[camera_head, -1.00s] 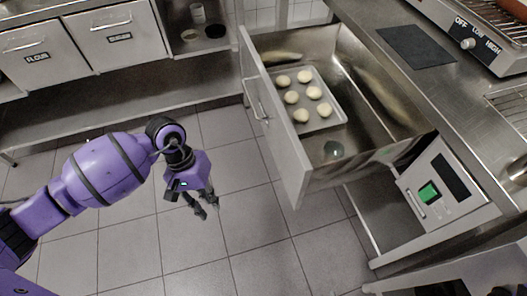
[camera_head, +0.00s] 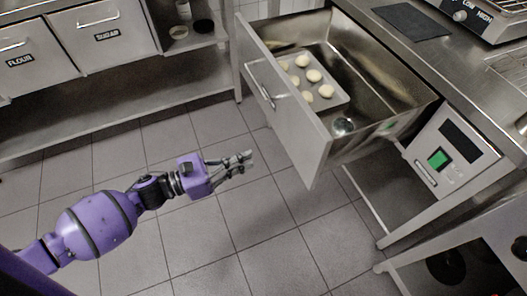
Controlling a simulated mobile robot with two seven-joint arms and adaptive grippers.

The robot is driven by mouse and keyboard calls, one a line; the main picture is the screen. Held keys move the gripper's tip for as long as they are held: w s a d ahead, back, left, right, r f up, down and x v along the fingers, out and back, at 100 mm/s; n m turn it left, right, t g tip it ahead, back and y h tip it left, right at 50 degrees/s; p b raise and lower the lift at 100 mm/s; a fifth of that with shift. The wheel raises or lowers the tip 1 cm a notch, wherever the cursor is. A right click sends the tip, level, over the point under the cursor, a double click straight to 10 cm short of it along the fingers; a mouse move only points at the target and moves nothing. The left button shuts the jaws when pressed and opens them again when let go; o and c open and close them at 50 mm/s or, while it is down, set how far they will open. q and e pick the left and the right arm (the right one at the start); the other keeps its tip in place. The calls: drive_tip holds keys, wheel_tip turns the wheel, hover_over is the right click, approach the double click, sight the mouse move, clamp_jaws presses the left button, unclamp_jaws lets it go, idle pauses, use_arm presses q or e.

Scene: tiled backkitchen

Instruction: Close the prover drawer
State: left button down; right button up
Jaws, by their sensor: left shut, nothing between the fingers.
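The prover drawer (camera_head: 300,126) stands pulled out from under the steel counter at the upper right. Its front panel faces left and carries a bar handle (camera_head: 262,86). Inside are a tray (camera_head: 341,97) with several pale dough balls (camera_head: 314,76) and a small round glassy item (camera_head: 343,126). My left gripper (camera_head: 248,160) is shut and empty, its fingers pointing right toward the drawer front. It is left of the front panel, with floor showing between them. My right gripper is not in view.
Flour and sugar bins (camera_head: 104,30) and a low shelf (camera_head: 120,108) line the back left. The tiled floor (camera_head: 200,240) is clear around my left arm.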

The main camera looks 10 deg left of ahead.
sight(298, 140)
use_arm(q)
drive_tip(key=p+x, duration=0.1)
drive_tip(key=x, duration=1.1)
drive_tip(key=shift+w+d, duration=0.2)
drive_tip(key=shift+d, duration=0.15)
drive_tip(key=shift+w+d, duration=0.1)
